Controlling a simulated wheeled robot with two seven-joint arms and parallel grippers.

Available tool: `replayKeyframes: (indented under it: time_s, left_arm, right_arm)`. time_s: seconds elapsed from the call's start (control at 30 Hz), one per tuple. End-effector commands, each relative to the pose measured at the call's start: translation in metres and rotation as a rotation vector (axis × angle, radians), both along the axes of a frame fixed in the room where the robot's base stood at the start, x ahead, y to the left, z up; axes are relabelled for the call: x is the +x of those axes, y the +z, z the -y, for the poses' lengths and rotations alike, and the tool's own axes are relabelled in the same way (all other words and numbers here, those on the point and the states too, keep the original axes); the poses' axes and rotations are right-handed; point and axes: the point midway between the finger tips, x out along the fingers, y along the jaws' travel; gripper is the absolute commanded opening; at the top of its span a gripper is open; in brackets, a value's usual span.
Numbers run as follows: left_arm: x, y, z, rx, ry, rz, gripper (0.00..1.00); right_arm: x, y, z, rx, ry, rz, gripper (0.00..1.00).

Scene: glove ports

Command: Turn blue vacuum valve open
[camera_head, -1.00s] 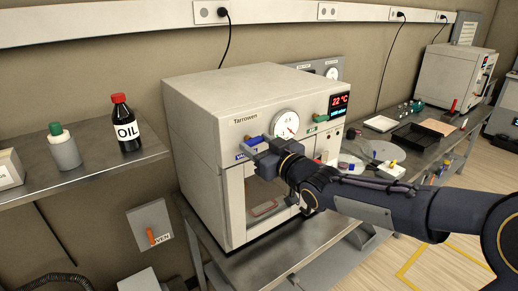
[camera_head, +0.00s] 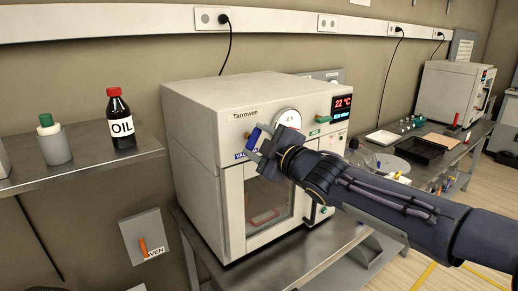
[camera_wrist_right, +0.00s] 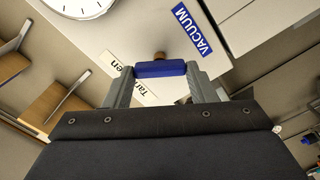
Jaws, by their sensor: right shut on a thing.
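The blue vacuum valve handle (camera_head: 252,139) sits on the front of the white Tarrowen oven (camera_head: 205,120), above the blue VACUUM label (camera_head: 241,155). In the head view the handle looks steeply tilted. My right gripper (camera_head: 258,143) is shut on it and partly covers it. In the right wrist view the blue handle (camera_wrist_right: 160,69) lies between the two grey fingers (camera_wrist_right: 160,84), with a small brown stem behind it. The VACUUM label (camera_wrist_right: 191,31) stands slanted in that view. My left gripper is not in view.
A round gauge (camera_head: 288,118) is close to the right of my gripper. An oil bottle (camera_head: 120,118) stands on the left shelf. My right arm crosses in front of the oven door.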

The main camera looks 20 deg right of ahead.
Motion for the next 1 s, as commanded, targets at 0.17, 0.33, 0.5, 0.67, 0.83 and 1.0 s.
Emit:
replayKeyframes:
  time_s: [0.17,0.33,0.5,0.67,0.83,1.0]
  left_arm:
    - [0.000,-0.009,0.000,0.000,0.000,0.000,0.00]
    - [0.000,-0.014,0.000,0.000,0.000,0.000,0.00]
    - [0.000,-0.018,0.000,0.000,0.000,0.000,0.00]
    - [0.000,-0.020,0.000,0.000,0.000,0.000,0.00]
    - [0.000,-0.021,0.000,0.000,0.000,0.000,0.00]
    - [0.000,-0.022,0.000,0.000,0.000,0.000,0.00]
  right_arm:
    - [0.000,-0.002,0.000,-0.158,0.000,0.057,0.28]
    - [0.000,-0.002,-0.001,-0.295,0.000,0.107,0.28]
    - [0.000,-0.002,0.000,-0.410,0.000,0.149,0.28]
    - [0.000,-0.002,0.000,-0.487,-0.001,0.176,0.28]
    - [0.000,-0.003,0.000,-0.539,-0.001,0.194,0.28]
    - [0.000,-0.002,-0.001,-0.563,-0.001,0.203,0.28]
